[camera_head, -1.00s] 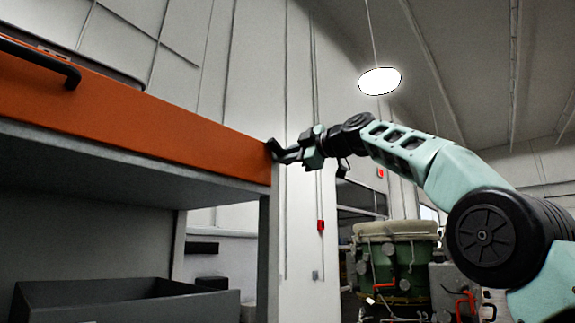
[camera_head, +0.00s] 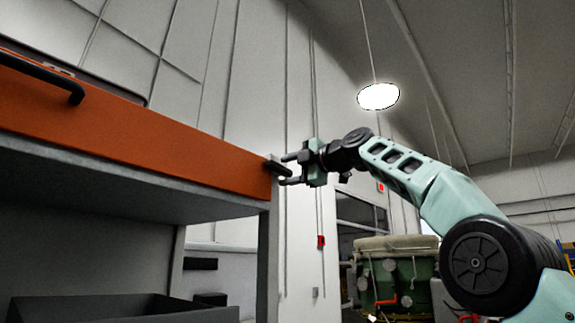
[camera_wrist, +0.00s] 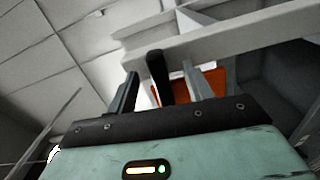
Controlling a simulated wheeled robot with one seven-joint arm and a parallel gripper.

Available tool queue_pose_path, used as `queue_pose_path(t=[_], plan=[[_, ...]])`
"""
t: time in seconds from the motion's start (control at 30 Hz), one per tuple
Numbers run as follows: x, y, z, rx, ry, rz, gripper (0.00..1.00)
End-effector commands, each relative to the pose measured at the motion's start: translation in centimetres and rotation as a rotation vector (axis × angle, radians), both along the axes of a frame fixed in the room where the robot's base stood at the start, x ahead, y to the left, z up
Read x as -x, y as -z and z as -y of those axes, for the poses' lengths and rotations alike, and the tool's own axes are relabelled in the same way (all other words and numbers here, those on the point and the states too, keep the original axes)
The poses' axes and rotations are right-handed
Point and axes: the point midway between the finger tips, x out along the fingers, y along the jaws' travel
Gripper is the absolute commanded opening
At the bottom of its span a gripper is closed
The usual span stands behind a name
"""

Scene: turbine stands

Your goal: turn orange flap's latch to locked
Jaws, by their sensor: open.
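The orange flap (camera_head: 130,130) runs along the front of a grey cabinet at the left in the head view. A strip of it shows in the wrist view (camera_wrist: 208,84). Its latch, a short black lever (camera_head: 278,168), is at the flap's right end and sticks out toward my gripper. My gripper (camera_head: 287,168) is open, with one finger above and one below the lever in the head view. In the wrist view the black lever (camera_wrist: 158,76) stands between the spread fingers of my gripper (camera_wrist: 160,88). I cannot tell whether a finger touches it.
A black bar handle (camera_head: 42,78) is on the flap's upper left. A dark open bin (camera_head: 110,308) sits under the cabinet shelf (camera_head: 120,182). A green drum-shaped machine (camera_head: 395,265) stands behind, lower right. The space right of the cabinet post is open.

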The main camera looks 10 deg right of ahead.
Motion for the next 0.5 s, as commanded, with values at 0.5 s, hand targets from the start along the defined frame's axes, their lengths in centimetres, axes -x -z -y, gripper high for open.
queue_pose_path(t=[0.5], plan=[[2.4,0.2,1.8,0.000,0.001,0.001,0.51]])
